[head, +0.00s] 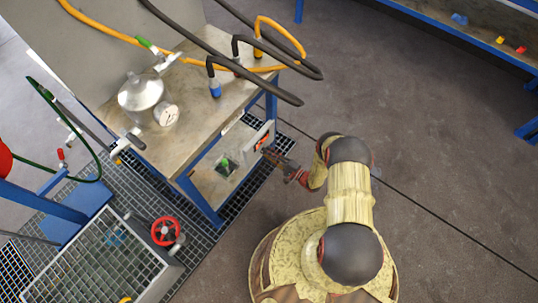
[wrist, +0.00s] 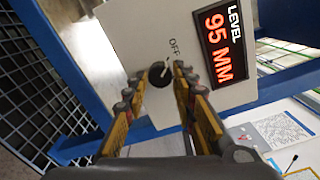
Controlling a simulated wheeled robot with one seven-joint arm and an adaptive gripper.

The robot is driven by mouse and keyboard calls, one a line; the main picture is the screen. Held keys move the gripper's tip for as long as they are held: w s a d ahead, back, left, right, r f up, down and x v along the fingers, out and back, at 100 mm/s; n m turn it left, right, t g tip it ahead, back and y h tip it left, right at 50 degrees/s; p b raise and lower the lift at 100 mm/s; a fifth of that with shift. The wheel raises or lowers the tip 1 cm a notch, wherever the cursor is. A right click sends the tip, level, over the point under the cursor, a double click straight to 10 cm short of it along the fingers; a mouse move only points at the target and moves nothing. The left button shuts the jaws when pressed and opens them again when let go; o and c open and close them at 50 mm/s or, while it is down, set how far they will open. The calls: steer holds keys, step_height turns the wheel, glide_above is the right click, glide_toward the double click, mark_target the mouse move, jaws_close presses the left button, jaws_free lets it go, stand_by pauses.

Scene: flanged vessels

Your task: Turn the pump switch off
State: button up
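The pump switch is a round black knob (wrist: 157,75) with a light pointer mark, on a pale control box (wrist: 135,35). "OFF" is printed just above and right of it in the wrist view; the pointer seems to lean toward that word, but its exact setting is hard to tell. My gripper (wrist: 158,79) is open, with one finger on each side of the knob; I cannot tell whether they touch it. In the head view my gripper (head: 268,154) is at the box (head: 252,143) on the bench's end; the knob is not discernible there.
A red display (wrist: 223,45) beside the knob reads "LEVEL 95 MM". Blue frame bars (wrist: 290,82) run close around the box. A metal vessel (head: 140,95) with a gauge stands on the bench (head: 200,110). A red handwheel (head: 165,231) is at lower left. Open floor lies right.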

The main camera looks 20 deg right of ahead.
steer(key=o, duration=0.4)
steer(key=v, duration=1.2)
stand_by(0.6)
